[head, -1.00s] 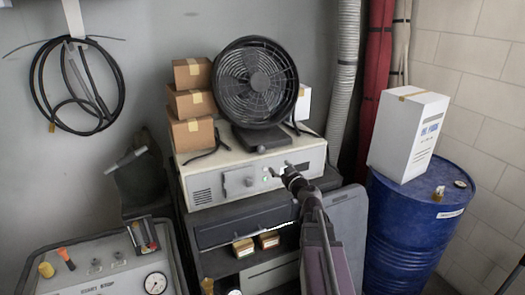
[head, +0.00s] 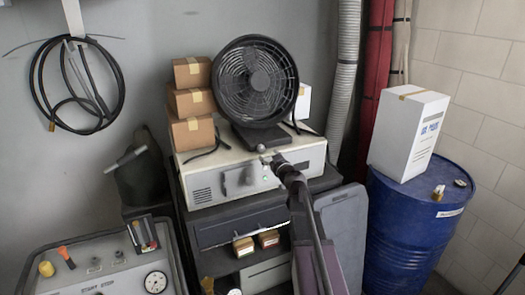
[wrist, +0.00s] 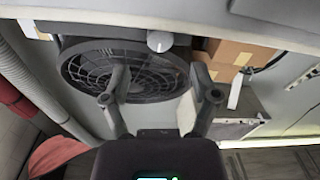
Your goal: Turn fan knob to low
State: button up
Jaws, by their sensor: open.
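The black fan (head: 255,82) stands on a cream cabinet (head: 205,165) in the head view. Its round grille (wrist: 115,72) shows upside down in the wrist view. A small light-grey round knob (wrist: 160,41) sits at the fan's base and points at me. In the head view the knob (head: 261,148) is tiny, right beside my fingertips. My gripper (head: 270,158) is in front of the cabinet's upper front edge. In the wrist view my gripper (wrist: 160,82) is open and empty, its two fingers apart. The knob appears between and beyond the fingertips; I see no contact.
Brown boxes (head: 191,102) are stacked left of the fan. A white box (head: 302,103) stands behind it on the right. The cabinet front carries a grey panel (head: 239,182). A blue drum (head: 405,230) with a white carton (head: 400,130) stands right.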

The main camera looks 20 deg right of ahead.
aim_at(262, 149)
jog(key=shift+w+a, duration=0.2)
jog(key=shift+w, duration=2.65)
grip_shut()
